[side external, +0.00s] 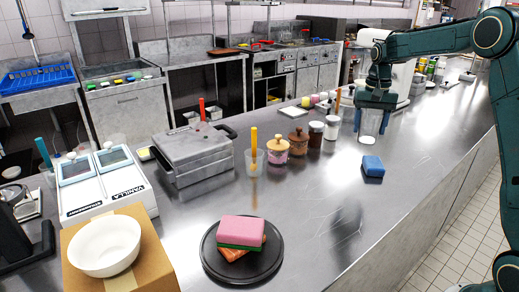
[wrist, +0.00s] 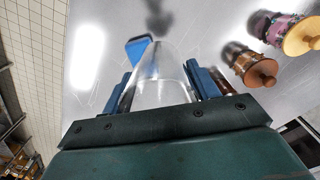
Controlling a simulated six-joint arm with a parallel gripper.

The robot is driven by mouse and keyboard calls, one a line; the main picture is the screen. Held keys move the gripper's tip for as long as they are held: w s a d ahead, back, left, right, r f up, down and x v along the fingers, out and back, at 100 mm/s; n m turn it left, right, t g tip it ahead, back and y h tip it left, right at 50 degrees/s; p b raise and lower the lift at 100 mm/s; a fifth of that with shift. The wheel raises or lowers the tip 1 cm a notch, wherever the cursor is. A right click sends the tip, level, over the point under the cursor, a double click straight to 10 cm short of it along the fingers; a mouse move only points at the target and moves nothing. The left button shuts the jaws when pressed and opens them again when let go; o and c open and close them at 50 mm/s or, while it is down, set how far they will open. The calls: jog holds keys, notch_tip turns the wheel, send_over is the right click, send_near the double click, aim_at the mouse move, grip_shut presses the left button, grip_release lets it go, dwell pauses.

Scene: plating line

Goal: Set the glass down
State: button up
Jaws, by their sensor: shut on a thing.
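My gripper (side external: 373,108) is at the right of the side external view, pointing down over the steel counter (side external: 300,200). It is shut on a clear glass (side external: 371,124), which hangs below the fingers. In the wrist view the glass (wrist: 160,73) sits between the two blue fingers of my gripper (wrist: 160,84). The glass looks upright and seems held above the counter, but the gap under its base is hard to judge. A blue block (side external: 372,166) lies on the counter just in front of and below the glass; it also shows in the wrist view (wrist: 137,48).
Lidded jars (side external: 298,142) stand left of the glass, beside a cup with an orange stick (side external: 254,162). A grill press (side external: 195,150) and a white bowl (side external: 104,246) are farther left. The front counter is mostly clear.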

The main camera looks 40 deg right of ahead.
jog(key=a+f+n, duration=0.2)
jog(key=a+n, duration=0.1)
jog(key=a, duration=0.4)
jog(key=s+a+f+n, duration=0.1)
jog(key=a+f+n, duration=0.2)
jog(key=a, duration=0.5)
jog(key=s+a+f+n, duration=0.1)
jog(key=a+f+n, duration=0.2)
jog(key=a, duration=0.5)
jog(key=shift+s+f, duration=0.1)
jog(key=shift+s, duration=0.05)
jog(key=w+d+r, duration=0.2)
jog(key=w+r, duration=0.6)
jog(key=w+d+r, duration=0.1)
jog(key=w+r, duration=0.7)
jog(key=shift+d+r, duration=0.35)
jog(key=shift+r, duration=0.05)
jog(key=shift+f, duration=0.1)
jog(key=shift+f, duration=9.95)
